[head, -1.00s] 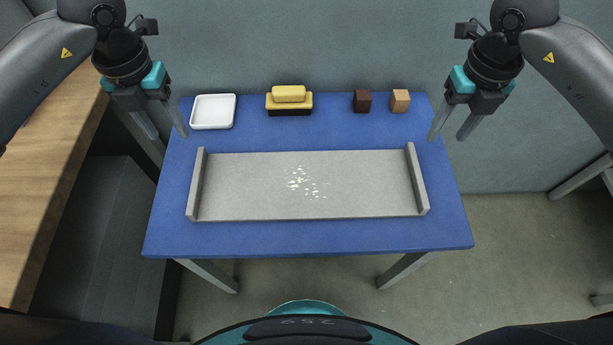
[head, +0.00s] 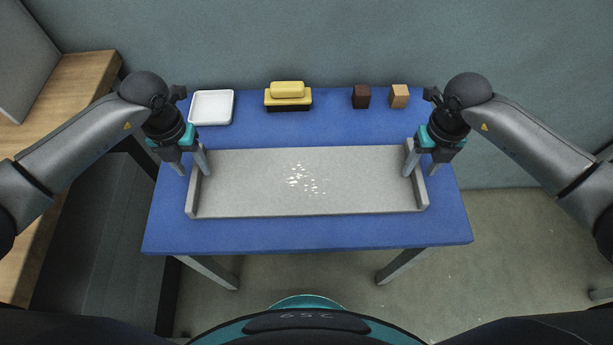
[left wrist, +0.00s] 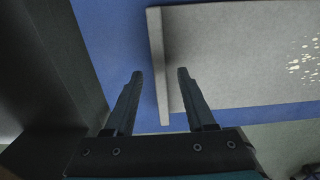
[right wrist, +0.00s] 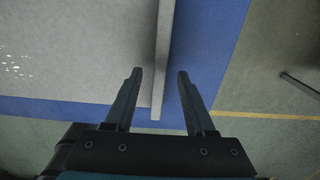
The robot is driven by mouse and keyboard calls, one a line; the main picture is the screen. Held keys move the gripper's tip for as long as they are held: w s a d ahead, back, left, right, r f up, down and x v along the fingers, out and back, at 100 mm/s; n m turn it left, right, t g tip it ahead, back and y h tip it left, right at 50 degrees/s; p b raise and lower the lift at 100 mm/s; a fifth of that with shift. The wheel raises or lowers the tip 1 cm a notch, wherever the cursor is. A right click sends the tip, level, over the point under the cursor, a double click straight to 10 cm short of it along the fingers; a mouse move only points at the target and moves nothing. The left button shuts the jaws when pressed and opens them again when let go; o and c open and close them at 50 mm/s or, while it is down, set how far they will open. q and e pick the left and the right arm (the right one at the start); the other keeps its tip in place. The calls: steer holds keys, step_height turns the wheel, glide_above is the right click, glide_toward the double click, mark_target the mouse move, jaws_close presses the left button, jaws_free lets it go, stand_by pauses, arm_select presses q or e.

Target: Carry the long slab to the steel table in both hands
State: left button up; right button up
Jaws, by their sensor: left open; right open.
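The long slab (head: 250,195) is a grey board with a raised lip at each end and pale flecks near its middle. It lies flat on a blue-topped table. My left gripper (head: 192,172) is open at the slab's left lip (left wrist: 157,60), with one finger on each side of the lip in the left wrist view. My right gripper (head: 420,172) is open at the right lip (right wrist: 162,60), with one finger on each side in the right wrist view. I cannot tell whether any finger touches a lip. I cannot make out a steel table.
On the blue table (head: 300,237), a white dish (head: 211,107), a yellow block on a dark-based brush-like piece (head: 288,97), a dark cube (head: 361,96) and a tan cube (head: 399,96) stand behind the slab. A wooden bench (head: 75,85) is at the left. Floor is open at the right.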

arm_select(q)
steer(key=shift+f, duration=0.45)
arm_select(e)
steer(key=shift+f, duration=0.45)
arm_select(q)
jaws_close()
arm_select(e)
jaws_close()
arm_select(q)
steer(key=shift+r, duration=0.1)
stand_by(0.4)
steer(key=shift+w+r, duration=0.15)
arm_select(e)
steer(key=shift+w+r, duration=0.15)
steer(key=shift+r, duration=0.1)
